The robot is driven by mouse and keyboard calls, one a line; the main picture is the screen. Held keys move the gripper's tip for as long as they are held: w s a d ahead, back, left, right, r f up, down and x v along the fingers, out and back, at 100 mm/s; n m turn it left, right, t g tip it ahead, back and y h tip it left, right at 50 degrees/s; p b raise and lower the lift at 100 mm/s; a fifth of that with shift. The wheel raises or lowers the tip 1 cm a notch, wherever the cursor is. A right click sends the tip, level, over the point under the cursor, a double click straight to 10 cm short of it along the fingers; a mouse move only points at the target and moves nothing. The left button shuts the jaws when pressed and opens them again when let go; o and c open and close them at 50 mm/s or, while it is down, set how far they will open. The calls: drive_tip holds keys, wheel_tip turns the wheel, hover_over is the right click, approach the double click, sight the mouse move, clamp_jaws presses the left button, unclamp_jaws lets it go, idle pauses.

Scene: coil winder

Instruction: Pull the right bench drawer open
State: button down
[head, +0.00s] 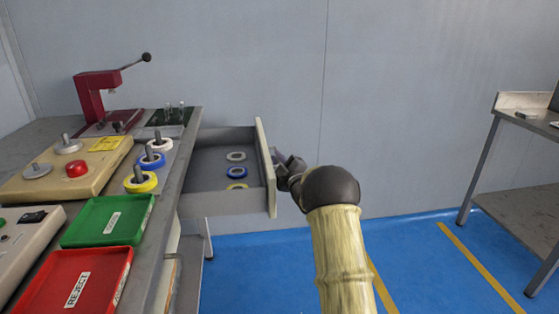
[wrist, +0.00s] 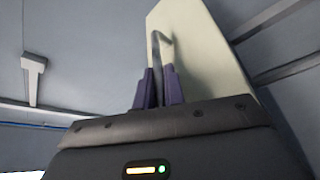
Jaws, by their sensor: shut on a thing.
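The right bench drawer (head: 225,197) stands pulled out from the bench, with its inside in view. Its pale front panel (head: 264,160) faces right, toward my arm. In the wrist view the drawer front (wrist: 205,45) fills the upper middle and carries a thin metal handle (wrist: 165,42). My gripper (head: 284,163) is at the outer face of the front panel in the head view, partly hidden by my wrist. In the wrist view its two purple fingers (wrist: 158,88) are shut on the lower part of the handle.
The bench top holds a green tray (head: 108,221), a red reject tray (head: 72,285), a beige winder base (head: 62,172) and a red press (head: 92,97). Blue floor (head: 255,270) is clear right of the bench.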

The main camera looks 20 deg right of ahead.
drive_tip(key=c, duration=1.5)
unclamp_jaws()
drive_tip(key=shift+f, duration=0.2)
drive_tip(key=shift+c, duration=0.2)
drive_tip(key=shift+o, duration=0.2)
drive_tip(key=shift+r, duration=0.1)
drive_tip(key=p+v, duration=0.3)
drive_tip(key=v, duration=1.4)
drive_tip(key=shift+s, duration=0.2)
